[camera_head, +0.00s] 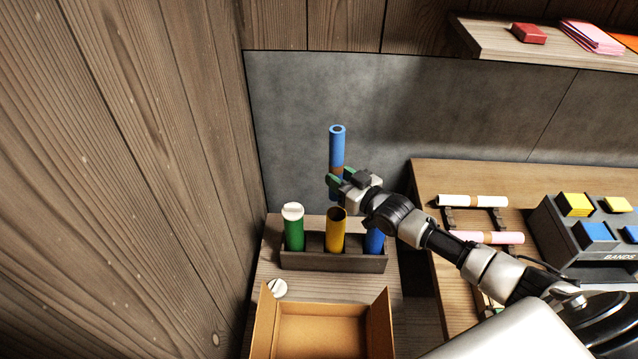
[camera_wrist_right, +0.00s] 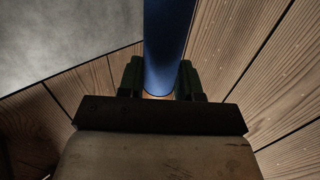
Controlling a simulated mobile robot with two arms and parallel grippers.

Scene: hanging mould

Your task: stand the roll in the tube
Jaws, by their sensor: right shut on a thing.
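A blue roll (camera_head: 337,147) with an orange-brown band stands upright in my right gripper (camera_head: 336,182), which is shut on it. The right wrist view also shows the blue roll (camera_wrist_right: 168,45) between the green fingers (camera_wrist_right: 161,80). The roll is held above a dark rack (camera_head: 330,262) with three tubes. The green tube (camera_head: 294,232) at the left has a white cap on top. The yellow tube (camera_head: 336,234) in the middle is open, and the roll is above and behind it. The blue tube (camera_head: 375,241) at the right is partly hidden by my gripper. My left gripper is out of view.
A loose white cap (camera_head: 278,288) lies before the rack, beside an open cardboard box (camera_head: 322,334). At right, a white roll (camera_head: 472,201) and a pink roll (camera_head: 487,237) lie on holders near the bands box (camera_head: 590,240). A wooden wall closes the left side.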

